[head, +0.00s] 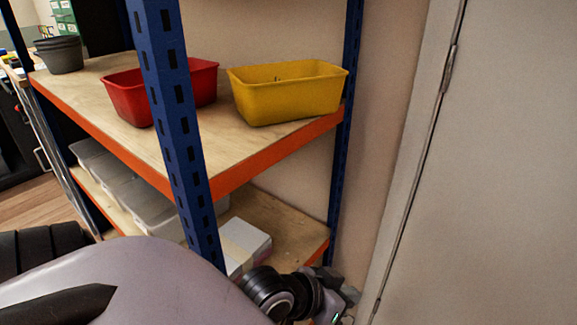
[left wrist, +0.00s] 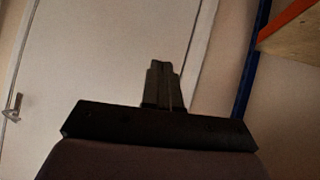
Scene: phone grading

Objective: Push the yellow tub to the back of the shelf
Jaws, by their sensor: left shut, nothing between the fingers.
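The yellow tub (head: 287,95) stands upright on the upper wooden shelf (head: 228,142) in the head view, at the right end near the blue corner post and the wall. My left gripper (head: 350,296) is low at the bottom of the head view, below the upper shelf's level and apart from the tub. In the left wrist view its two dark fingers (left wrist: 162,84) are together with nothing between them, in front of the pale door. The tub does not show in the left wrist view. My right gripper is not in view.
A red tub (head: 126,97) stands left of the yellow one, partly behind the blue front post (head: 172,110). Dark grey pots (head: 62,56) are at the far left. The lower shelf holds clear bins and a white box (head: 243,240). A door (head: 480,160) is at right.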

